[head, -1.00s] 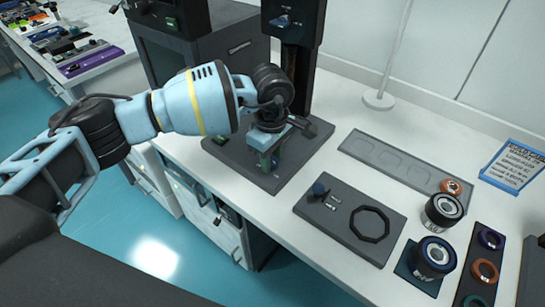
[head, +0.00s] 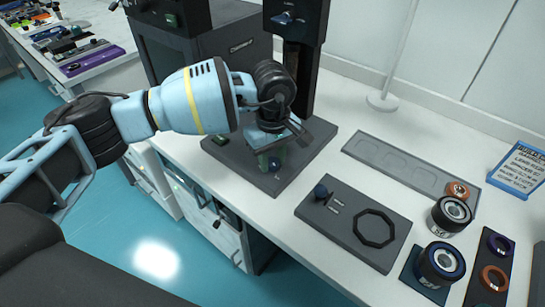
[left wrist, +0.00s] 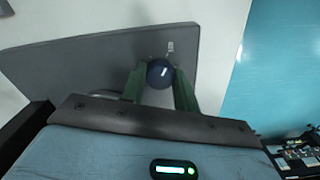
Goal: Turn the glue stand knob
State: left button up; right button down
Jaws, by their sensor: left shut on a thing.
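The glue stand has a flat dark grey base plate (head: 310,140) and a tall black column on the white table. Its small dark blue round knob (head: 275,163) sits low on the base plate, under my left gripper (head: 269,158). In the left wrist view the knob (left wrist: 158,74) lies between the two green fingers of my left gripper (left wrist: 160,80), with a white mark on its face. The fingers are shut on the knob from both sides. A small white label (left wrist: 170,46) is on the plate beside the knob. My right gripper is out of view.
Lens-like cylinders (head: 451,213) and a long shallow tray (head: 400,158) lie beyond. A dark box (head: 190,75) stands behind my left wrist.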

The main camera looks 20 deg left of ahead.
aim_at(272, 161)
pick_arm(q)
jog(key=shift+r, duration=0.1)
jog(key=o, duration=1)
jog(key=shift+c, duration=0.2)
jog(key=shift+r, duration=3.9)
jog(key=shift+f, duration=0.1)
